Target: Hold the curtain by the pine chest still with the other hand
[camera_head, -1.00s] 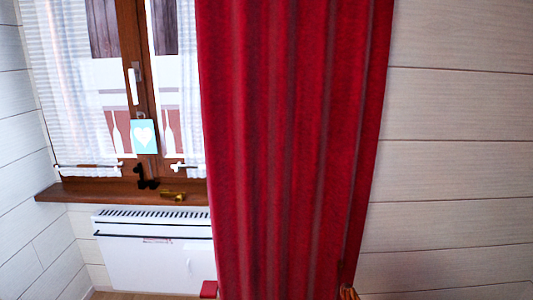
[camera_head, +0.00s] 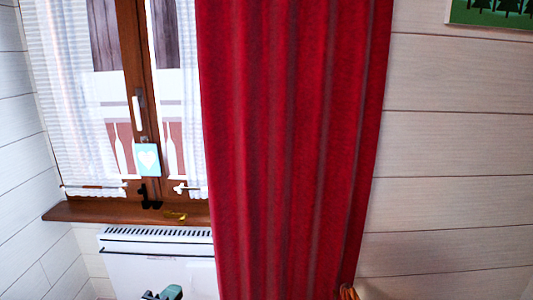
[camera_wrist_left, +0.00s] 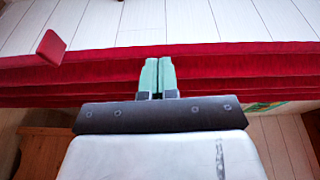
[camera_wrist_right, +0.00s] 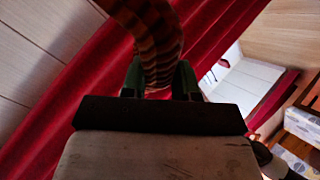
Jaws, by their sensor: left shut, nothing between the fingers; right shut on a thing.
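The red curtain (camera_head: 290,150) hangs in long folds beside the window; its bottom is out of the head view. My left gripper (camera_head: 165,293) shows at the bottom edge, left of the curtain. In the left wrist view its green fingers (camera_wrist_left: 157,76) are together and empty, in front of the curtain (camera_wrist_left: 250,70); I cannot tell whether they touch it. My right gripper (camera_wrist_right: 160,80) is shut on a brown-and-orange striped tieback (camera_wrist_right: 150,35), with the curtain (camera_wrist_right: 85,75) behind. The tieback (camera_head: 348,292) also shows at the curtain's lower right edge. I cannot identify the pine chest for certain.
A red flap (camera_wrist_left: 48,48) sticks out near the curtain in the left wrist view. Wooden furniture (camera_wrist_left: 40,152) is at its lower left. The plank wall (camera_head: 450,150) is mostly bare.

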